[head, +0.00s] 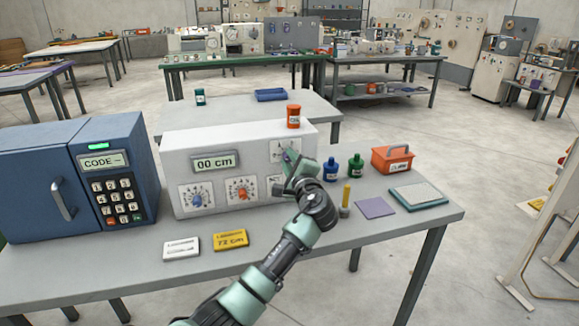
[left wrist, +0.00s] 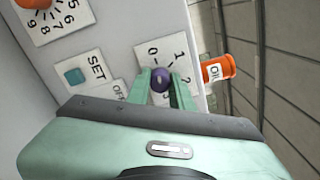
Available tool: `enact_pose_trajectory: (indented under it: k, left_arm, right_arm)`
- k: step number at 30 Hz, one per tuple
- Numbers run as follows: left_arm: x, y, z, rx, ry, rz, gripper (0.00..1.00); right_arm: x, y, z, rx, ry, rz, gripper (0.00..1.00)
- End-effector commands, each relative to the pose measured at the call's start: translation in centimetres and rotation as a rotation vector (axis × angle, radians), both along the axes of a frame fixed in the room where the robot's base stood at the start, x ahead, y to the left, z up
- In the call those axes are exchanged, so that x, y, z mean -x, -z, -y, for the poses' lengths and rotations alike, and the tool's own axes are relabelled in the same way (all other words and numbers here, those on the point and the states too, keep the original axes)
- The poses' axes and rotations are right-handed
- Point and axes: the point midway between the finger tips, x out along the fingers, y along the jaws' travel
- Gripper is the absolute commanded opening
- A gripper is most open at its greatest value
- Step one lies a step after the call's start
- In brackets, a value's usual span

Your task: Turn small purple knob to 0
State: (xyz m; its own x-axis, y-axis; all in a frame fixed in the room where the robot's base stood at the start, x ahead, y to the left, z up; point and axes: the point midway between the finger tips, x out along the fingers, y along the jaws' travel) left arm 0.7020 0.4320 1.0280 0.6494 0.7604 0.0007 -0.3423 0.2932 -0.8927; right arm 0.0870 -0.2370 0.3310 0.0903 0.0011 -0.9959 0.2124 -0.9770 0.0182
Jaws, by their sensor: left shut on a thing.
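The small purple knob (left wrist: 161,78) is on the front panel of the white machine (head: 240,140), over a white dial plate (left wrist: 154,60) with the digits 0, 1 and 2 readable. My left gripper (left wrist: 160,86) is shut on the knob, one green finger on each side. In the head view my left gripper (head: 290,162) covers much of that plate at the panel's right end. I cannot tell where the knob points. The machine's display (head: 215,162) reads 00 cm. My right gripper is not in view.
A blue-knob dial (head: 197,196) and an orange-knob dial (head: 242,190) sit further left on the panel. A teal SET button (left wrist: 75,76) is near the purple knob. Blue and green bottles stand right of my gripper.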

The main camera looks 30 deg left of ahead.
Motion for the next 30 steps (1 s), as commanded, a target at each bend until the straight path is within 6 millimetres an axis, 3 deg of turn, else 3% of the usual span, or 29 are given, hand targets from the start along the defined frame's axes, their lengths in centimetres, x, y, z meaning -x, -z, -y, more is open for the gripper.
enact_pose_trajectory:
  k: [9,29,30]
  left_arm:
    - [0.0,0.2,0.0,0.109,-0.002,0.125,0.0]
    - [0.0,0.1,0.0,0.147,-0.001,0.168,0.0]
    - [0.0,0.1,0.0,0.147,-0.001,0.168,0.3]
  right_arm:
    - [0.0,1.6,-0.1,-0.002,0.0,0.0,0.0]
    - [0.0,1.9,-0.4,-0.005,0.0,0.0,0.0]
    - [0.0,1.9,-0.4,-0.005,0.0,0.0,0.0]
